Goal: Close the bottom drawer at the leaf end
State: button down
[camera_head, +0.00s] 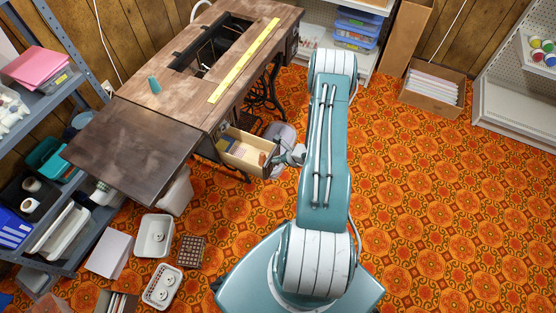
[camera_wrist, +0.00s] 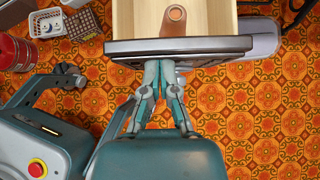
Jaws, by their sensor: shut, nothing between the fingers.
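The bottom drawer (camera_head: 238,146) at the leaf end stands pulled out from the sewing table, under the corner by the dark leaf (camera_head: 135,150). It is open-topped, with pale wood inside. In the wrist view the drawer's dark front (camera_wrist: 125,47) runs across the top, and pale wood (camera_wrist: 217,18) shows behind it. My gripper (camera_wrist: 160,66) is shut and empty, its fingertips at the middle of that front; I cannot tell whether they touch it. In the head view my gripper (camera_head: 285,157) is small, just right of the drawer front and partly hidden by my arm.
White baskets (camera_head: 154,236) and a brown crate (camera_head: 190,251) stand on the floor at left. A grey-lilac object (camera_head: 281,134) sits behind the drawer. The patterned floor at right is open.

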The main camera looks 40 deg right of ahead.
jog(key=shift+w, duration=0.1)
jog(key=w+a, duration=0.2)
jog(key=w, duration=0.3)
jog(key=w+a, duration=0.2)
jog(key=w, duration=0.4)
jog(key=w+a, duration=0.3)
jog(key=w, duration=0.2)
jog(key=shift+w, duration=0.15)
